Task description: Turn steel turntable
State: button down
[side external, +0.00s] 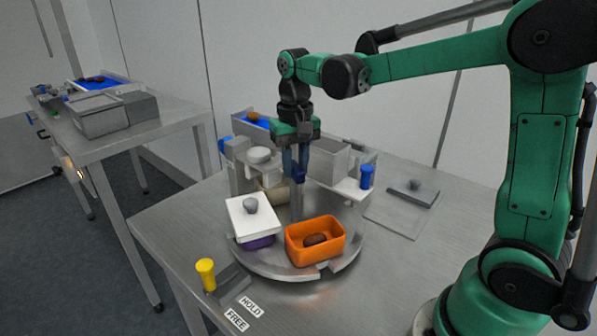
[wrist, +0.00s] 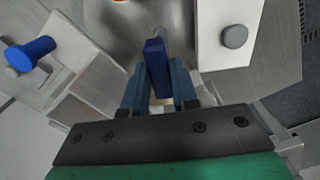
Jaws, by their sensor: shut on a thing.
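The steel turntable (side external: 278,268) is a round plate on the near table, with a notch in its front rim. A thin grey post (side external: 296,205) rises from around its middle to a blue handle (side external: 299,178). My gripper (side external: 297,170) points down and is shut on this blue handle, which also shows between the fingers in the wrist view (wrist: 157,65). On the turntable are an orange bin (side external: 328,249) with a brown date (side external: 315,240) in it, a purple bin (side external: 259,243) under a white lid (side external: 240,222), and a beige bin (side external: 270,194) partly hidden behind.
A yellow-capped lever (side external: 205,272) stands at the front, near HOLD and FREE labels (side external: 250,302). A raised station with a blue knob (side external: 367,176) and a grey box (side external: 328,162) stands close behind. A loose grey lid (side external: 414,193) lies at right. The table's left front is clear.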

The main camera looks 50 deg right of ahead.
jog(key=shift+m, duration=6.3)
jog(key=c, duration=0.7)
grip_release()
jog(key=shift+r, duration=2.85)
